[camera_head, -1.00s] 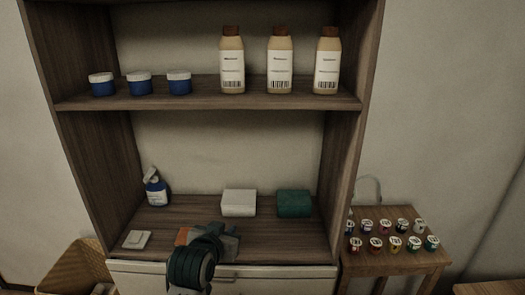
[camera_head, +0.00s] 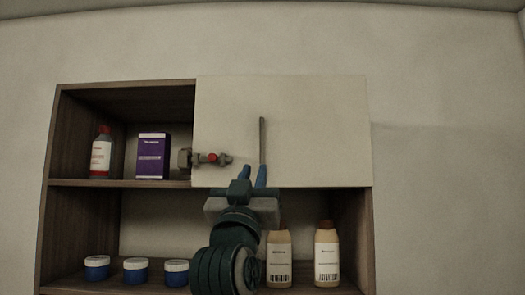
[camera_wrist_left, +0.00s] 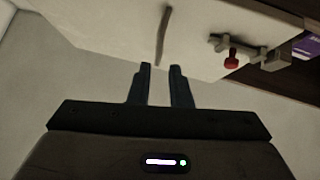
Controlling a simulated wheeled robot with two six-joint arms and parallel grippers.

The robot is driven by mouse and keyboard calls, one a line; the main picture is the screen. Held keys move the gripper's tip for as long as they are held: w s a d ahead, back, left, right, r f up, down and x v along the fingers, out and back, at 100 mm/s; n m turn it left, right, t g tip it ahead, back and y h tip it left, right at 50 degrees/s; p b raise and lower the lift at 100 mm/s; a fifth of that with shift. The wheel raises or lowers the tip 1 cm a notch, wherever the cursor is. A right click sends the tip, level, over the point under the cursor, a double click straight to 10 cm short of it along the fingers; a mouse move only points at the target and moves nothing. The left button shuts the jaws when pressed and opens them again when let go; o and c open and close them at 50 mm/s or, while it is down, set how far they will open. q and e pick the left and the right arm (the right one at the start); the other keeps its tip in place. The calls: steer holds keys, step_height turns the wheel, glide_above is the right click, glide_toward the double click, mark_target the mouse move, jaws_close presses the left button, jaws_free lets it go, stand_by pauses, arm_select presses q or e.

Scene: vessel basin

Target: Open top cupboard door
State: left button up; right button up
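The top cupboard door (camera_head: 310,120) is a flat white panel, shut over the right part of the top compartment. A thin vertical handle (camera_head: 262,138) stands on it; in the wrist view the handle (camera_wrist_left: 163,35) lies just beyond the gap between my fingertips. My left gripper (camera_head: 254,172) is open and empty below the handle; its blue fingers (camera_wrist_left: 162,70) show in the wrist view. A latch with a red knob (camera_head: 211,158) sits at the door's left edge, and the red knob (camera_wrist_left: 232,61) also shows in the wrist view. I cannot tell whether its bolt is engaged. My right gripper is not in view.
Left of the door, an open compartment holds a red-and-white bottle (camera_head: 101,153) and a purple box (camera_head: 153,156). The shelf below carries blue jars (camera_head: 136,270) and beige bottles (camera_head: 327,255). The wall right of the cupboard is bare.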

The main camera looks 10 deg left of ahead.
mark_target(261, 136)
arm_select(q)
steer(key=p+x, duration=0.2)
steer(key=x, duration=0.1)
steer(key=s+r+p+x, duration=0.1)
steer(key=p+x, duration=0.1)
steer(key=x, duration=0.2)
steer(key=r+p+x, duration=0.1)
steer(key=p+x, duration=0.2)
steer(key=shift+s+d+r, duration=0.1)
steer(key=shift+r, duration=0.15)
steer(key=shift+w, duration=0.35)
steer(key=shift+c, duration=0.2)
jaws_close()
